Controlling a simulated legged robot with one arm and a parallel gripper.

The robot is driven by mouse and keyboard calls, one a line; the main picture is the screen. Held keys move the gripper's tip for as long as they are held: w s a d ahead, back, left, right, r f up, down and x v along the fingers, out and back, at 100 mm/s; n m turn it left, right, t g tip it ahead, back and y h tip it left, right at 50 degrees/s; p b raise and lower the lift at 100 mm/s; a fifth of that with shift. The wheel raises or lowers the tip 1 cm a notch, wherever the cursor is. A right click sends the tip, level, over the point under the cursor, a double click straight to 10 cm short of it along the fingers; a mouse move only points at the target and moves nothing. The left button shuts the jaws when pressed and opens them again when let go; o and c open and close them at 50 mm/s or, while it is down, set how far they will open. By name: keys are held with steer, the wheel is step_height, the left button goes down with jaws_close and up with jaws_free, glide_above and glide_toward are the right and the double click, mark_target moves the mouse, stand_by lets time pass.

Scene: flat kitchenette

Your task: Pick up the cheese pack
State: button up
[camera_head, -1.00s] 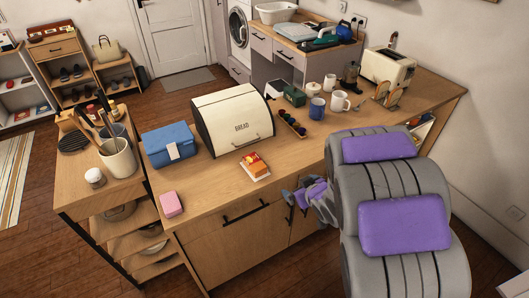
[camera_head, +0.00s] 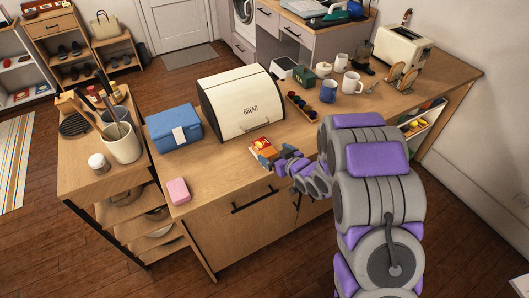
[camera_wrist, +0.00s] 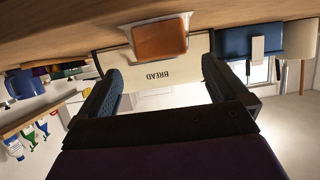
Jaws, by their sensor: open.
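The cheese pack (camera_head: 260,144), orange and yellow with a white base, lies on the wooden counter in front of the bread box, partly hidden by my gripper. In the wrist view, which is upside down, the pack (camera_wrist: 160,42) shows as an orange-brown slab with a pale rim. My gripper (camera_head: 277,160) is at the counter's front edge, close to the near side of the pack. In the wrist view my gripper (camera_wrist: 165,75) has its two dark fingers spread wide and nothing between them. The pack appears ahead of the fingertips, roughly centred between them.
The cream bread box (camera_head: 240,102) stands just behind the pack. A blue box (camera_head: 174,130) is to its left and a pink block (camera_head: 177,190) at the front left. A rack of dark pods (camera_head: 301,106) and mugs (camera_head: 328,91) stand to the right.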

mark_target(267, 150)
steer(key=x, duration=0.2)
steer(key=shift+a+f, duration=0.2)
steer(key=shift+a, duration=0.15)
steer(key=shift+w+f+b, duration=0.15)
steer(key=shift+w+b, duration=0.15)
steer(key=shift+w, duration=0.1)
steer(key=b+x, duration=0.1)
steer(key=x, duration=0.3)
steer(key=shift+a+f, duration=0.1)
steer(key=shift+f, duration=0.15)
steer(key=shift+a, duration=0.3)
steer(key=shift+d+r, duration=0.1)
steer(key=shift+d, duration=0.25)
steer(key=c, duration=0.6)
steer(key=shift+a, duration=0.2)
steer(key=c, duration=0.7)
